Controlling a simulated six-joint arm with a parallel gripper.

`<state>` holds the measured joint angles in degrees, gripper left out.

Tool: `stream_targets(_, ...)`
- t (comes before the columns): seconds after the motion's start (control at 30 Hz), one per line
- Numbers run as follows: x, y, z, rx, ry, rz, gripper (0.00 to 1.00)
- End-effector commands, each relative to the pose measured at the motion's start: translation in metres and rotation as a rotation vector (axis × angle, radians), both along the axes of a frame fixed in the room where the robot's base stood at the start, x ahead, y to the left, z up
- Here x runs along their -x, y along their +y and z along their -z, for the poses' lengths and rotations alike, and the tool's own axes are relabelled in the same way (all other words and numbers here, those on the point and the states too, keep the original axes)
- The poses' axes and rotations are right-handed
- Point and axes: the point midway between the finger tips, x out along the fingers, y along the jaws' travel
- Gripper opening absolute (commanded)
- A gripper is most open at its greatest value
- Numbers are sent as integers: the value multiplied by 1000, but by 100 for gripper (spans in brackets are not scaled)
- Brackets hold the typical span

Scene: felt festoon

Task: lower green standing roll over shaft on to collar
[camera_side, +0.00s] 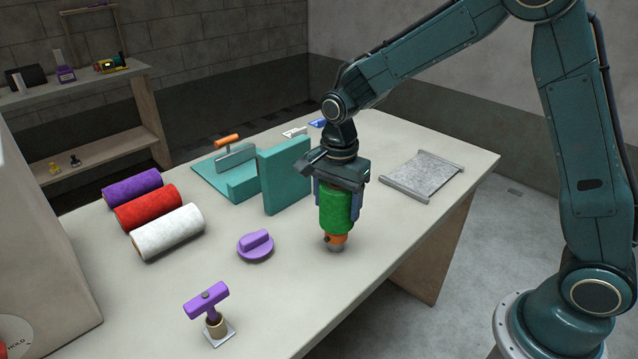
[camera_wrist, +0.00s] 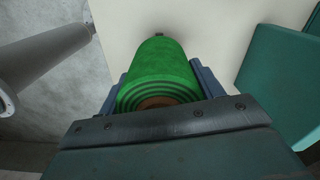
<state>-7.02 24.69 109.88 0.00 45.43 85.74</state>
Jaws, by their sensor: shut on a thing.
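The green roll (camera_side: 335,212) stands upright between the blue-grey fingers of my gripper (camera_side: 338,200), which is shut on it. Directly below the roll are an orange part (camera_side: 336,238) and a grey foot (camera_side: 335,247) on the table. I cannot tell whether the orange part is the collar or the roll's core. The shaft is not visible, nor is any gap between roll and collar clear. In the wrist view the green roll (camera_wrist: 160,72) shows layered rings around a brown centre at its near end, between the fingers of my gripper (camera_wrist: 160,85).
Teal block (camera_side: 285,175) stands close left of my gripper. Purple, red and white rolls (camera_side: 168,231) lie at the left. A purple knob (camera_side: 255,246) and a purple-handled clamp (camera_side: 212,305) are nearer the front. A grey mat (camera_side: 424,176) lies at the right.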

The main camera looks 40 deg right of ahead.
Motion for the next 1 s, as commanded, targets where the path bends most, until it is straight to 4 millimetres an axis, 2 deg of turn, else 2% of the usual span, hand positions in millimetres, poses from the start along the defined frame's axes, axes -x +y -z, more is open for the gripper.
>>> stream_targets(0.73,0,0,13,0,-1,0,36)
stream_targets(0.77,0,0,13,0,-1,0,72)
stream_targets(0.8,0,0,13,0,-1,0,80)
stream_targets(0.87,0,0,13,0,-1,0,91)
stream_targets(1.0,0,0,13,0,-1,0,91)
